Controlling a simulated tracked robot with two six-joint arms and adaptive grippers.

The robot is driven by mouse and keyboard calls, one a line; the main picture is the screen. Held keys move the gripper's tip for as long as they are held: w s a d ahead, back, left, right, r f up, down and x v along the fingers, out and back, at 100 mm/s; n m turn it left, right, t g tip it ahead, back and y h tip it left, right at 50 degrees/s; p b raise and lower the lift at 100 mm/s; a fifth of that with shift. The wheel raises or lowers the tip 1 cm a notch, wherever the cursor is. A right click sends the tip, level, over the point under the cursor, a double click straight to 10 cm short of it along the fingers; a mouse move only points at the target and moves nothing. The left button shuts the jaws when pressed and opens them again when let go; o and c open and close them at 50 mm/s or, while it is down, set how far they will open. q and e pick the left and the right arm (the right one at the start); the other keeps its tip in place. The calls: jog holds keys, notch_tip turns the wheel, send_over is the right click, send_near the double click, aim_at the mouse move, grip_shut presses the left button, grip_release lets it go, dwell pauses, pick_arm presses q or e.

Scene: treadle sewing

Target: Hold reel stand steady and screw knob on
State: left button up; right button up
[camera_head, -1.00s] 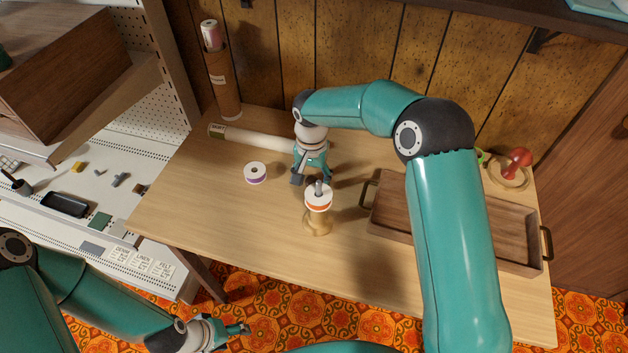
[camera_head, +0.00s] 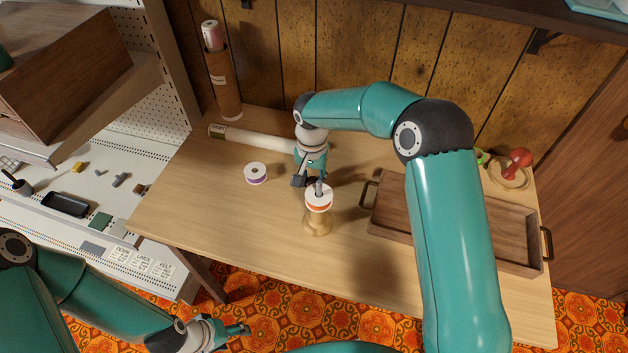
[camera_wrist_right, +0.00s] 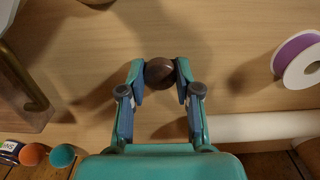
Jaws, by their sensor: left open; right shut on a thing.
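The reel stand (camera_head: 318,222) is a turned wooden base standing upright on the table. A white reel with an orange band (camera_head: 318,205) sits on it, and a grey post sticks up through the reel. My right gripper (camera_head: 309,182) is just behind the post, above the table. In the right wrist view it is shut on the round, dark brown knob (camera_wrist_right: 160,74). In the head view the knob is hard to make out against the dark fingers. My left gripper (camera_head: 236,330) is open and empty at the bottom left, well away from the stand.
A purple-banded reel (camera_head: 256,174) lies left of the stand. A white roll (camera_head: 252,139) and an upright brown tube (camera_head: 224,88) are behind. A wooden tray (camera_head: 507,222) lies to the right, partly behind my right arm. The table front left is clear.

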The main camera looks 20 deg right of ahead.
aim_at(312, 181)
notch_tip(312, 181, up, 10)
dwell(0.5)
jog(key=shift+r, duration=0.1)
